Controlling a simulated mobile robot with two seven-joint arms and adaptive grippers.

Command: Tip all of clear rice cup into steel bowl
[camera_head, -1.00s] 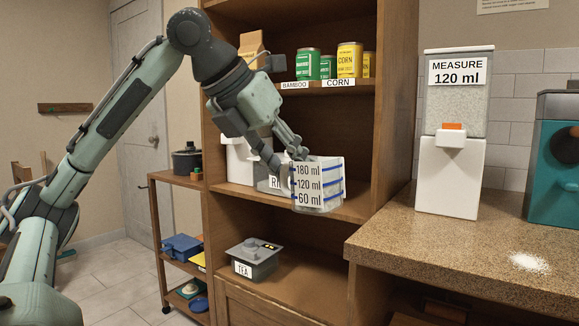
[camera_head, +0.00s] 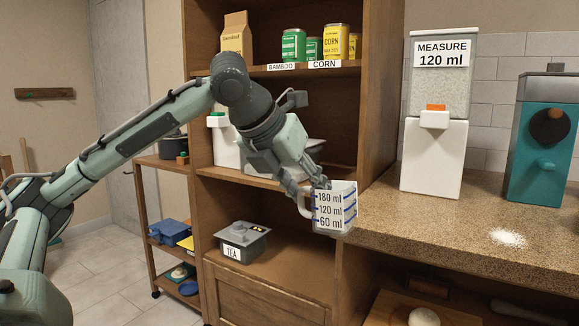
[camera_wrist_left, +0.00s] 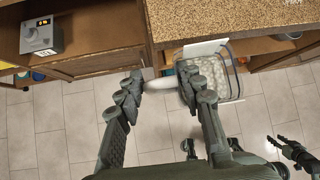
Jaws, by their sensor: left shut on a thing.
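The clear measuring cup (camera_head: 336,208) is upright, with 180, 120 and 60 ml marks and blue lines. My left gripper (camera_head: 312,188) is shut on its handle, holding it in the air at the left end of the stone counter. In the left wrist view the cup (camera_wrist_left: 222,75) is to the right of my left gripper (camera_wrist_left: 164,82), with the pale handle between the fingers. My right gripper (camera_wrist_left: 294,154) shows small and dark at the lower right of the wrist view. I see no steel bowl.
The stone counter (camera_head: 440,232) carries a white dispenser (camera_head: 433,158) marked MEASURE 120 ml, a teal machine (camera_head: 540,150) and a small white pile (camera_head: 507,237). The counter's left edge is close to the cup. The open cabinet holds a TEA box (camera_head: 243,240) and tins.

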